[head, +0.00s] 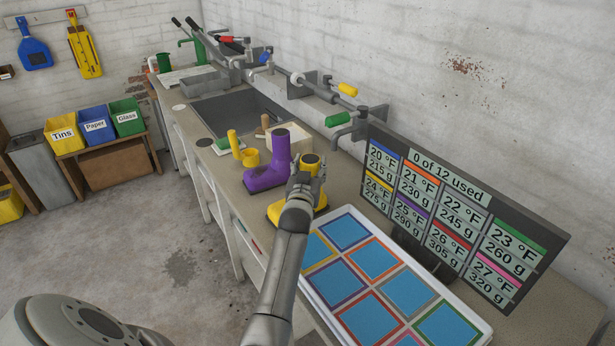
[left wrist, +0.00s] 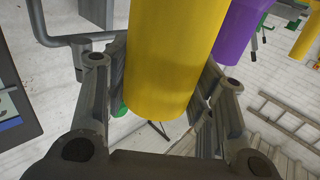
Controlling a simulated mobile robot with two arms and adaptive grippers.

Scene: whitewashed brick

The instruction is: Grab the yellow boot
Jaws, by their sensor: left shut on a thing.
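The yellow boot (head: 278,211) stands on the counter, just behind the tray of coloured squares; my left arm covers part of it. My left gripper (head: 307,173) is shut around the boot's upright shaft, just below its dark top. In the left wrist view the yellow boot (left wrist: 174,58) fills the space between the two fingers of the left gripper (left wrist: 163,78). I cannot tell whether its sole touches the counter. My right gripper is not in view.
A purple boot (head: 267,177) stands close on the left, and shows in the wrist view (left wrist: 237,35). The white tray (head: 478,328) lies in front. A display board (head: 545,240) stands at the right by the wall. A sink (head: 237,108) is farther back.

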